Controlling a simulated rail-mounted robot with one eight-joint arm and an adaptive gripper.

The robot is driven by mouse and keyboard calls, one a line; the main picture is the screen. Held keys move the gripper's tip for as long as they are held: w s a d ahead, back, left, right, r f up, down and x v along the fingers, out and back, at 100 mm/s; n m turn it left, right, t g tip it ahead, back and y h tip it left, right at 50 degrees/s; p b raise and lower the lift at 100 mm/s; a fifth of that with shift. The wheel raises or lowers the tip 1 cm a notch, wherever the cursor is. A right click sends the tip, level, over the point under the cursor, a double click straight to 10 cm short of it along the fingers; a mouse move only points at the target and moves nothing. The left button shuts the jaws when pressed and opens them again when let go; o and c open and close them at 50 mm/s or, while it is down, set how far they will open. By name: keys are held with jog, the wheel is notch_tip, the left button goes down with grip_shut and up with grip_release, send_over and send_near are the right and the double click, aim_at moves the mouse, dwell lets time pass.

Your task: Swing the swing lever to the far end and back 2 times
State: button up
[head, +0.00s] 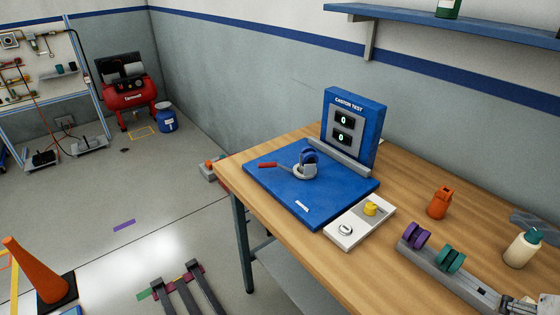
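The swing lever (268,165) has a red handle and a light shaft. It points left from a round grey mount on the blue test plate (325,205). A castor with a blue wheel (308,157) stands at that mount. Behind it, the upright blue panel (367,107) reads "CASTOR TEST", and its two displays each show 0. My gripper is not in view, and nothing visible touches the lever.
A white control box (346,235) with a yellow knob (371,208) sits at the plate's front right.

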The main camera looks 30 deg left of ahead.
aim_at(275, 164)
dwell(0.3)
